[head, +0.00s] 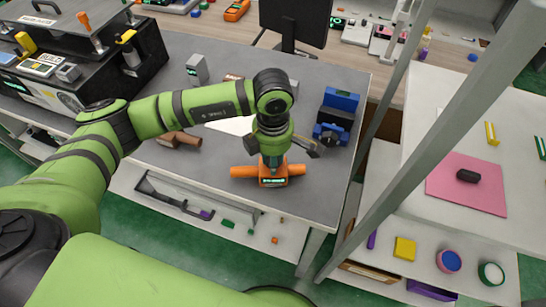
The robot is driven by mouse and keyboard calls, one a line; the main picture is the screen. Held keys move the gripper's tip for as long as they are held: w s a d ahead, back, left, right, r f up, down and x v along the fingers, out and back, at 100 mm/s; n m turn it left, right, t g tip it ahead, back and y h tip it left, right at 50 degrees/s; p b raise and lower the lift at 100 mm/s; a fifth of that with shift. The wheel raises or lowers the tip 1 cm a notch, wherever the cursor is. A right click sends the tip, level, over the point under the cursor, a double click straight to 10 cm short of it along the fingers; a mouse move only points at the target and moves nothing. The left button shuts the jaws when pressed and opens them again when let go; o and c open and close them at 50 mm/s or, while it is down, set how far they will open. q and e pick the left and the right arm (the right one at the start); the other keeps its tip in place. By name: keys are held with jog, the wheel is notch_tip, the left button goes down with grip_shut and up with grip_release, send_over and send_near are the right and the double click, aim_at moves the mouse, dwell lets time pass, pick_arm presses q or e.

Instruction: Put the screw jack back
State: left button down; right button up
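My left gripper (274,160) is at the end of the green arm from the left, pointing down over the front right of the grey table. Right below it is an orange device (272,181) with a small lit display and an orange bar out to each side. This may be the screw jack, but I cannot be sure. The gripper's tips overlap the top of the device. Its fingers are largely hidden by the wrist, so I cannot tell if they grip it. My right gripper is not in view.
A blue and black fixture (336,114) stands to the right on the grey table (325,190). A brown block (180,138) lies to the left, and a grey box (197,69) stands behind. A grey post (440,130) rises at the right, before a table with a pink mat (466,195).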

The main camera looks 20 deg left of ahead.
pick_arm(q)
jog(key=c, duration=1)
grip_release()
jog(key=shift+o, duration=0.2)
jog(key=shift+r, duration=0.35)
notch_tip(320, 180, up, 12)
jog(key=b, duration=0.3)
jog(key=shift+f, duration=0.2)
